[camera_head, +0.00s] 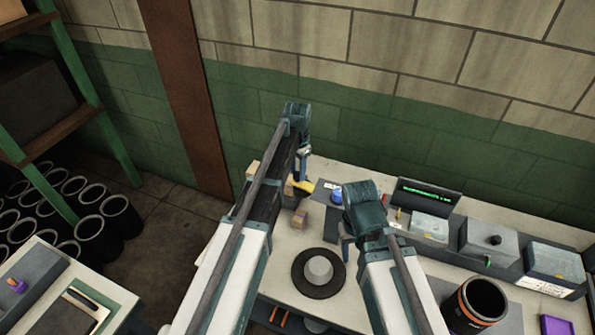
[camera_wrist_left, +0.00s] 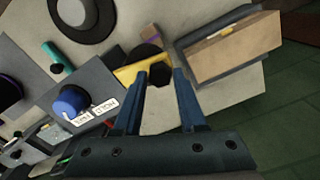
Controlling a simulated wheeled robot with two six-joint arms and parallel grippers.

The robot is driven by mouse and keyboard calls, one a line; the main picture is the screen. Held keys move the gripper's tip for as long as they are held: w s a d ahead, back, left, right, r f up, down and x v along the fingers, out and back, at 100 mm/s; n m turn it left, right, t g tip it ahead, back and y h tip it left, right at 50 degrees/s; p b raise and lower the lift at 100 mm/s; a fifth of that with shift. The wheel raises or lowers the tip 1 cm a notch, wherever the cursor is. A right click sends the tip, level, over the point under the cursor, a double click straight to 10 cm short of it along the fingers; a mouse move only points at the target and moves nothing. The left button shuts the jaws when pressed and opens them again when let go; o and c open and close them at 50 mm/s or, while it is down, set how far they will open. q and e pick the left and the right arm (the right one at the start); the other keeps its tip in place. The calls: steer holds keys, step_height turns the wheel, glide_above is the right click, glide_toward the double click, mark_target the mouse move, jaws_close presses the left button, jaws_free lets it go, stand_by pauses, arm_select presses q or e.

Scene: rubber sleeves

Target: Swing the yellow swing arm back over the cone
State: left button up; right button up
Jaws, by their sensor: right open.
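The yellow swing arm (camera_head: 304,186) sits beyond the cone in the head view, partly hidden by my left arm. In the left wrist view the yellow arm (camera_wrist_left: 128,75) has a dark knob (camera_wrist_left: 159,73) at its end. My left gripper (camera_wrist_left: 166,76) has its fingertips at this knob, one on each side; whether they press on it is unclear. The grey cone (camera_head: 319,268) stands on a dark round base on the bench, with the yellow arm off to its side. It shows in the left wrist view (camera_wrist_left: 73,11). My right gripper (camera_head: 344,246) is open and empty right of the cone.
A blue button (camera_wrist_left: 70,101) on a labelled panel is beside the yellow arm. A small brown block (camera_head: 300,218) lies near it. A grey tray (camera_wrist_left: 187,44) holds a cardboard box (camera_wrist_left: 235,48). A dark cylinder (camera_head: 474,305) and grey boxes (camera_head: 488,243) stand at right.

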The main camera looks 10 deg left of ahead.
arm_select(q)
jaws_close()
stand_by(1.1)
